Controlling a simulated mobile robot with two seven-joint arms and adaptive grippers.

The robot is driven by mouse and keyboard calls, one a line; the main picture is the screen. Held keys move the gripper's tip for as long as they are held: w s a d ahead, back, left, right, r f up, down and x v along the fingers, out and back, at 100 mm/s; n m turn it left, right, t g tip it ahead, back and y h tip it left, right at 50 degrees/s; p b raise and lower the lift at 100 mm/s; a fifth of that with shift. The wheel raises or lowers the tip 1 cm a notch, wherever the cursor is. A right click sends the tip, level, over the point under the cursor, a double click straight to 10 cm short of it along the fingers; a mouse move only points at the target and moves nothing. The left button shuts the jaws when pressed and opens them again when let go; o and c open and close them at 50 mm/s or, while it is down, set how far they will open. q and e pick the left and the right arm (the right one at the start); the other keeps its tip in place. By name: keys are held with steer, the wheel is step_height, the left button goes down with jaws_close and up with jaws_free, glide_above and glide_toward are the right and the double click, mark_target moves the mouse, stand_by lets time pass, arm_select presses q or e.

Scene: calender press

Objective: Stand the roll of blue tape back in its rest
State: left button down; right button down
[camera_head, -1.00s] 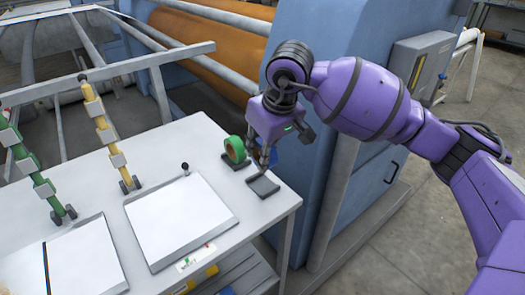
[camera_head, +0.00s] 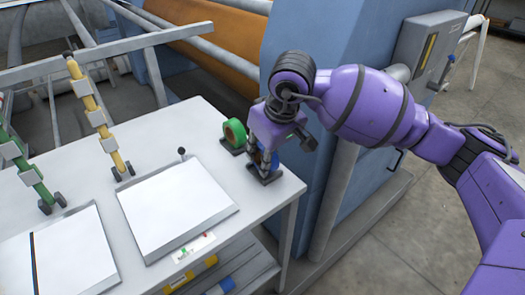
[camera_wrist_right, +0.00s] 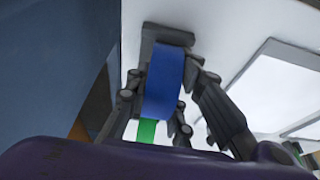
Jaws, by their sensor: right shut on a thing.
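The roll of blue tape (camera_head: 275,160) is mostly hidden behind my right gripper (camera_head: 265,163) in the head view. In the wrist view the blue tape (camera_wrist_right: 165,84) shows edge-on and upright between the two fingers of my right gripper (camera_wrist_right: 163,92), which is shut on it. The dark grey rest (camera_head: 264,176) lies right under the gripper at the table's right end. In the wrist view the rest (camera_wrist_right: 168,34) shows past the blue roll, which overlaps it. I cannot tell whether the roll touches its bottom. My left gripper is not in view.
A roll of green tape (camera_head: 234,133) stands in its own rest just left of the gripper. White panels, including one (camera_head: 177,207) with a black knob, lie on the table (camera_head: 215,112). A blue machine housing (camera_head: 312,35) rises close behind and right.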

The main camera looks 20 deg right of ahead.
steer(key=c, duration=1.5)
jaws_free()
steer(key=shift+o, duration=0.2)
steer(key=v, duration=1.2)
